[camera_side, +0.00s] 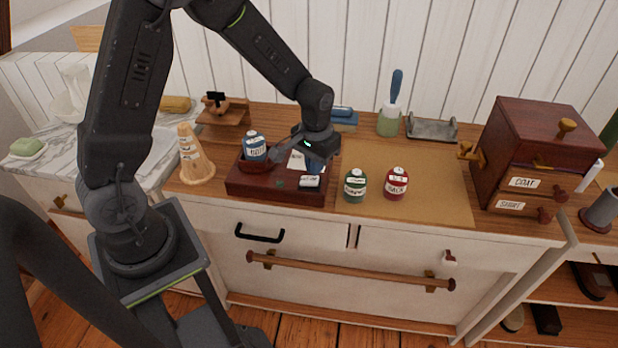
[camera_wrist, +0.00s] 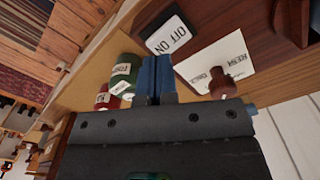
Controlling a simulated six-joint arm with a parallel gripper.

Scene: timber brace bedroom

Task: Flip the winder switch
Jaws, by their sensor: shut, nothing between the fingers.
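The winder is a dark red-brown wooden box (camera_side: 250,187) on the counter in the side view. Its white switch (camera_side: 310,182) sits at the front right of its top. In the wrist view the switch (camera_wrist: 172,36) is a white piece lettered OFF and ON; I cannot tell which way it is set. My gripper (camera_side: 315,167) is shut and empty, with its blue fingertips close above and behind the switch. In the wrist view the fingertips (camera_wrist: 156,62) are just below the switch's lettered face; contact cannot be told.
A white card (camera_side: 297,161) lies behind the switch. Green (camera_side: 355,186) and red (camera_side: 396,184) jars stand to the right. A wooden cone (camera_side: 194,158) is at left, a drawer chest (camera_side: 535,150) at far right.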

